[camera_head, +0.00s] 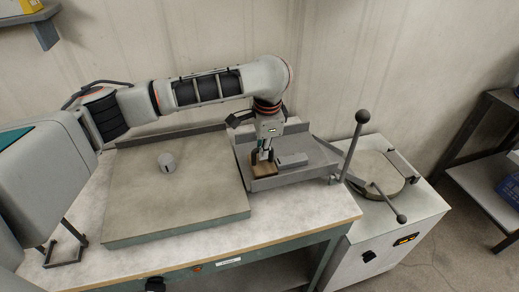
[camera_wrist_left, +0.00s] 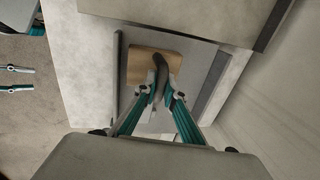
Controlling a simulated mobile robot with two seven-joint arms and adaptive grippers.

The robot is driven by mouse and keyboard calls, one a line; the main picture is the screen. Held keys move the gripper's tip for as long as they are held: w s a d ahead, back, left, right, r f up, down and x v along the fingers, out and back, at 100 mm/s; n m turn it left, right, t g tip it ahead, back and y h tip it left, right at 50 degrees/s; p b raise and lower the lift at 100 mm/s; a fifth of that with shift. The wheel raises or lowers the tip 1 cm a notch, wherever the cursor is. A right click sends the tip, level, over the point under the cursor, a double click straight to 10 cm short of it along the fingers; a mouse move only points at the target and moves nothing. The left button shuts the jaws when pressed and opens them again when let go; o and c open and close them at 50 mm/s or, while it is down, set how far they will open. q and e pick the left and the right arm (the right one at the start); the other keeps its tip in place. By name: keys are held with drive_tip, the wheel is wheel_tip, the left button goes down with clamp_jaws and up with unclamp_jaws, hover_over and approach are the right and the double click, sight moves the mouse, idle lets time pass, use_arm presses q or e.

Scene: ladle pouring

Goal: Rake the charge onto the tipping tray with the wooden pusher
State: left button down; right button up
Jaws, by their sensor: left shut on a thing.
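My left gripper (camera_head: 264,153) is shut on the wooden pusher (camera_head: 264,169), whose pale wooden block is low over the near left part of the grey tipping tray (camera_head: 288,181). The left wrist view shows the block (camera_wrist_left: 143,64) just beyond my left fingers (camera_wrist_left: 157,92), with a dark curved handle between them. Whether the block touches the tray is unclear.
The wide board (camera_head: 205,212) with a raised back edge covers much of the bench (camera_head: 300,215). Right of the bench stands a white cabinet with a round lid (camera_head: 367,172). A ball-ended lever (camera_head: 355,145) rises between tray and lid. A shelf stands far right.

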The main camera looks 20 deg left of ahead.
use_arm(q)
drive_tip(key=shift+s+a, duration=0.4)
drive_tip(key=shift+a, duration=0.35)
drive_tip(key=shift+s+a+r, duration=0.15)
drive_tip(key=shift+a+r, duration=0.05)
drive_tip(key=shift+r, duration=1.6)
drive_tip(key=shift+s+a+r, duration=0.1)
drive_tip(key=shift+a+r, duration=0.05)
drive_tip(key=shift+r, duration=1.6)
drive_tip(key=shift+a, duration=0.1)
